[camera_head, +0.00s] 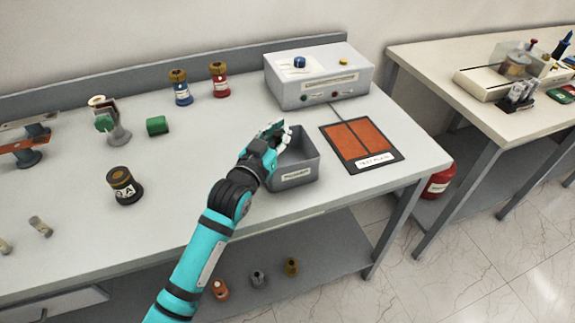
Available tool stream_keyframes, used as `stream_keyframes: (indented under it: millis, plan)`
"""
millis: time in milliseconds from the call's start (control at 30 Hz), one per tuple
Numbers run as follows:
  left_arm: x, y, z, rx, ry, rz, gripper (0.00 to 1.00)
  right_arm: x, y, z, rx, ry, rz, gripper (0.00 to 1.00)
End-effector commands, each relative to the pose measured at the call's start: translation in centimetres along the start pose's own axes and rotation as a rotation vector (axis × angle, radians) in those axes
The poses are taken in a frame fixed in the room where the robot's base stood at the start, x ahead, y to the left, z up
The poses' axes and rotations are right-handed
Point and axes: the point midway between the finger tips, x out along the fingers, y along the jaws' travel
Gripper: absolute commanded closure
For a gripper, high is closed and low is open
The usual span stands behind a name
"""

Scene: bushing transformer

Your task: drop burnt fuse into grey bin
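The grey bin (297,174) is an open box with a white label on its front, near the front edge of the workbench. My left gripper (279,133) is over the left rear part of the bin, and the wrist covers the bin's left side. Its fingers are small and partly overlap, so I cannot tell whether they are open or hold a fuse. No burnt fuse can be made out in the gripper or the bin, whose inside is partly hidden. Two small pale cylinders, one at the front left (41,227), may be fuses. My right gripper is out of view.
A grey box with buttons (318,80) stands behind the bin. An orange test plate (358,141) lies to its right.

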Motion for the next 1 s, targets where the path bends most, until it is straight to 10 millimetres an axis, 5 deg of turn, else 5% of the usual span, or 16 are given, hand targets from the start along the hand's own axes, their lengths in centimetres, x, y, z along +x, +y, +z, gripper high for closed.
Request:
stream_keyframes:
  millis: [200, 467, 767, 1000]
  plan:
    - [0.0, 0.0, -0.1, 0.000, 0.001, 0.000, 1.00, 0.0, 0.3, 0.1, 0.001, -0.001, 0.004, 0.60]
    - [0.0, 0.0, -0.1, 0.000, 0.001, 0.000, 0.66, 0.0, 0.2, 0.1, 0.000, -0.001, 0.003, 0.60]
    - [-0.2, 0.0, 0.0, 0.000, -0.001, 0.000, 0.66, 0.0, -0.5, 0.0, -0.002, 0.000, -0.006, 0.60]
    - [-3.8, 0.0, 0.1, 0.000, -0.001, -0.001, 0.66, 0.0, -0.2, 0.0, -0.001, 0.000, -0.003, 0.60]
